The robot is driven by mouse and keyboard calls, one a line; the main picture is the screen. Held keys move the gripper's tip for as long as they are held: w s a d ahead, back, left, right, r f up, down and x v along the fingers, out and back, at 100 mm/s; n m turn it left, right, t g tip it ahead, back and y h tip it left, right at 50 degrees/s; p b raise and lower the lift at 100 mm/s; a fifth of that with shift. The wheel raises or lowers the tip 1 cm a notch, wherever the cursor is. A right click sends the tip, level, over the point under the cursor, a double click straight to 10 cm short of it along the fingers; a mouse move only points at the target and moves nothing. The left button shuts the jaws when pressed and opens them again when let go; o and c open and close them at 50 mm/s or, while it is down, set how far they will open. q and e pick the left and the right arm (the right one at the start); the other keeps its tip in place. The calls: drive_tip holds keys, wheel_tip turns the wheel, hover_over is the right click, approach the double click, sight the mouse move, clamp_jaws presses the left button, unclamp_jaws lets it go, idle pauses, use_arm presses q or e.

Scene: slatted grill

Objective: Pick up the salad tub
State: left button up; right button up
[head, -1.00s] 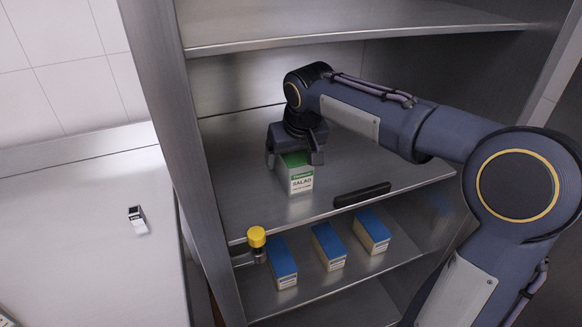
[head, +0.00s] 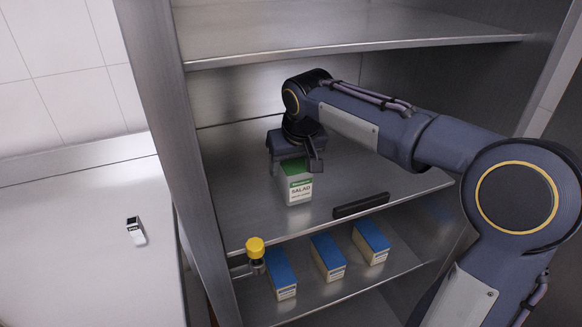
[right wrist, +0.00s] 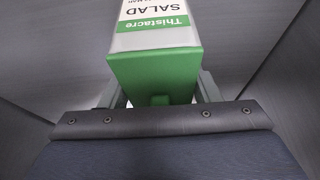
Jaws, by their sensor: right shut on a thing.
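The salad tub (head: 299,189) is a white box with a green top, labelled SALAD, at the middle shelf of the steel cabinet. My right gripper (head: 295,168) is above it, pointing down, and is shut on its upper part. In the right wrist view the salad tub (right wrist: 155,72) shows its green top between the fingers of my right gripper (right wrist: 155,95). Whether its base touches the shelf or hangs just above it, I cannot tell. My left gripper is not in view.
A black bar (head: 361,205) lies near the front edge of the middle shelf (head: 400,185). Several blue-topped boxes (head: 327,256) and a yellow-capped jar (head: 255,251) stand on the lower shelf. An upper shelf (head: 350,40) is overhead. A small black-and-white box (head: 136,230) lies on the left counter.

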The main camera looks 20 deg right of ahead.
drive_tip(key=v, duration=0.3)
drive_tip(key=shift+w, duration=0.15)
drive_tip(key=s+a+b, duration=0.1)
drive_tip(key=s+b, duration=0.1)
drive_tip(key=s, duration=1.5)
wheel_tip(320, 180, up, 5)
drive_tip(key=p, duration=0.4)
